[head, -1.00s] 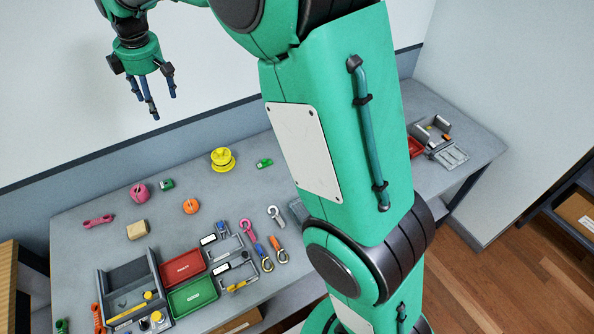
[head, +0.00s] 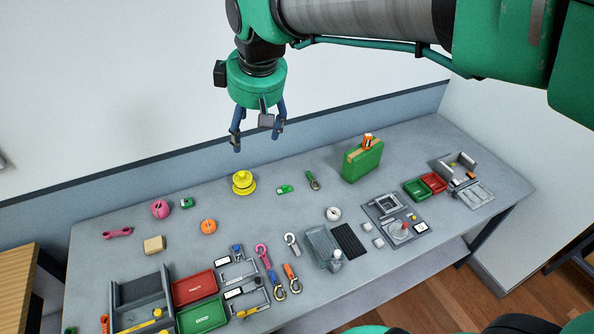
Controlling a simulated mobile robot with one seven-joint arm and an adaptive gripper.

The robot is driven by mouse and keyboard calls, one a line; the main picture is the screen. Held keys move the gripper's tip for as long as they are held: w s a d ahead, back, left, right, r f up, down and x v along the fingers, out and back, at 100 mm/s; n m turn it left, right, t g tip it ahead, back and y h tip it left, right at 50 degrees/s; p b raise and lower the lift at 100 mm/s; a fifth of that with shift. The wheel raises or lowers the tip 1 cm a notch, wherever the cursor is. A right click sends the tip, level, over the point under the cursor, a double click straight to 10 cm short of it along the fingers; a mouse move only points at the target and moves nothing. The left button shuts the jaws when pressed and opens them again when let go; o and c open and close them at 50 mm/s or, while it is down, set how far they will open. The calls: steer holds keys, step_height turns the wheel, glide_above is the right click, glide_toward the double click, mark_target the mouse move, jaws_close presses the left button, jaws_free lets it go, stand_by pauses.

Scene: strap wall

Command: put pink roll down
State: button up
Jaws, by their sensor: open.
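The pink roll (head: 160,208) rests on the grey table (head: 235,222) toward the back left, beside a small green buckle. My gripper (head: 256,142) is open and empty, fingers pointing down. It hangs well above the table, near the back wall and over the area of the yellow spool, to the right of the pink roll. Nothing is between its fingers.
A yellow spool (head: 243,183), an orange roll (head: 208,226) and a cardboard-coloured block (head: 154,244) stand near the pink roll. Red (head: 194,287) and green trays sit in front, beside a grey bin. A green case (head: 362,160) stands at the right. Bare tabletop lies between the rolls.

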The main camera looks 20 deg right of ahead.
steer(key=s+d+f+m, duration=0.2)
steer(key=s, duration=0.4)
steer(key=s+d+f+m+t, duration=0.1)
steer(key=s+f+m, duration=0.1)
steer(key=s, duration=0.5)
steer(key=s+d+f+m, duration=0.2)
steer(key=s, duration=0.5)
steer(key=shift+s+d+m, duration=0.25)
steer(key=shift+d+m, duration=0.1)
steer(key=shift+m, duration=0.05)
step_height(320, 180, down, 9)
steer(key=b, duration=0.9)
steer(key=shift+r, duration=0.15)
